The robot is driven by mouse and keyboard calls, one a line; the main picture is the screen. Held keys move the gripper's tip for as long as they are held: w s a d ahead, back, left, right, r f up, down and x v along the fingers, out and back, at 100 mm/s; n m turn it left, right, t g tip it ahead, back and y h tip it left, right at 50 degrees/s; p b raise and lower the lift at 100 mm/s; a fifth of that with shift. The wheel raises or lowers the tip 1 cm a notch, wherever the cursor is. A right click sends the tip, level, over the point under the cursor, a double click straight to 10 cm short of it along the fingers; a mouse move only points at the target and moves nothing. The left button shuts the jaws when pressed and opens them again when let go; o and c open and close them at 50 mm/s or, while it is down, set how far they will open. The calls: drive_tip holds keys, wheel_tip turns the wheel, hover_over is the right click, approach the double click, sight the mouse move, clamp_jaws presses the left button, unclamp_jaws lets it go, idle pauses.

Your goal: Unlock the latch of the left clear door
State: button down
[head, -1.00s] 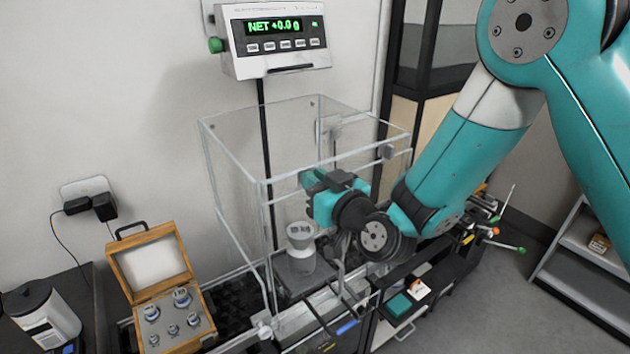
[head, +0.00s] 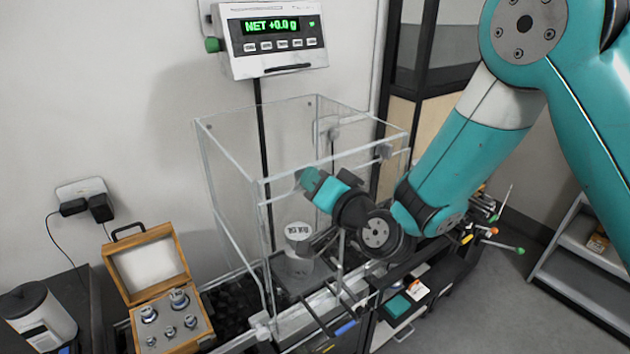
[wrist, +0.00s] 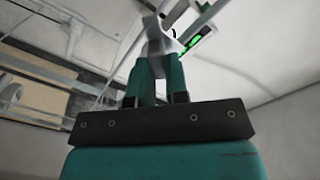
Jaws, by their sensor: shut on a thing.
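The clear weighing case (head: 330,112) stands mid-view, with its left clear door (head: 228,205) on the left side, apparently closed. My gripper (head: 303,180) is at the near side of the case, close to its front upright, pointing left. The wrist view shows my gripper (wrist: 158,78) with its teal fingers shut on a small pale grey piece, likely the latch (wrist: 155,42). In the head view the latch is hidden or too small to make out. A cylindrical weight (head: 298,232) stands inside the case.
The display (head: 272,40) on the wall reads NET +0.0 g. An open wooden box of weights (head: 165,315) lies at the left, beside a dark-lidded device (head: 38,315). A rack of tools (head: 485,232) stands to the right. Open floor lies at the far right.

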drive_tip(key=m, duration=0.9)
drive_tip(key=shift+w+d+f, duration=0.1)
drive_tip(key=shift+d+f, duration=0.1)
drive_tip(key=shift+f, duration=0.1)
drive_tip(key=shift+m, duration=0.4)
drive_tip(key=c, duration=1.1)
unclamp_jaws()
